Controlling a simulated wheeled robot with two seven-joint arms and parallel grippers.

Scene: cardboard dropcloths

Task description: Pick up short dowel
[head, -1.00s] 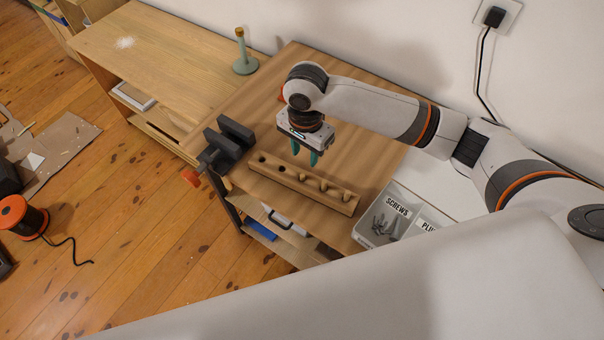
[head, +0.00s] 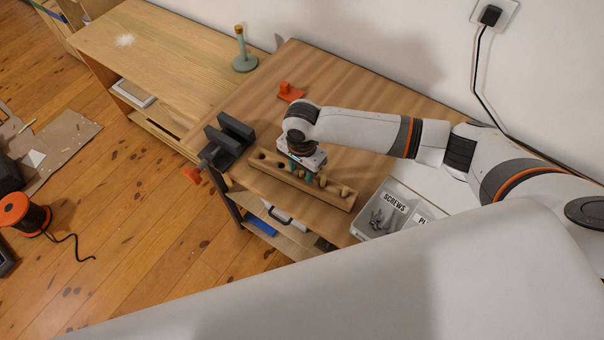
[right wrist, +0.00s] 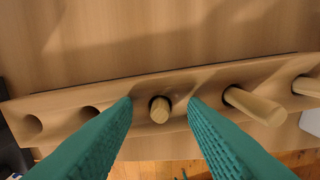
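The short dowel (right wrist: 160,110) stands in a hole of the wooden block (head: 270,170), its round end showing in the right wrist view. My right gripper (head: 303,174) is over the block in the head view and largely hides the dowel there. In the right wrist view its two teal fingers (right wrist: 160,108) are apart, one on each side of the short dowel, with visible gaps. The block also shows in the right wrist view (right wrist: 60,112). My left gripper is not in view.
Two longer dowels (right wrist: 252,105) stand to the right in the block, and two holes to the left are empty. A dark vise (head: 228,140) is left of the block. A screws bin (head: 385,215) is to its right. An orange object (head: 290,92) lies behind.

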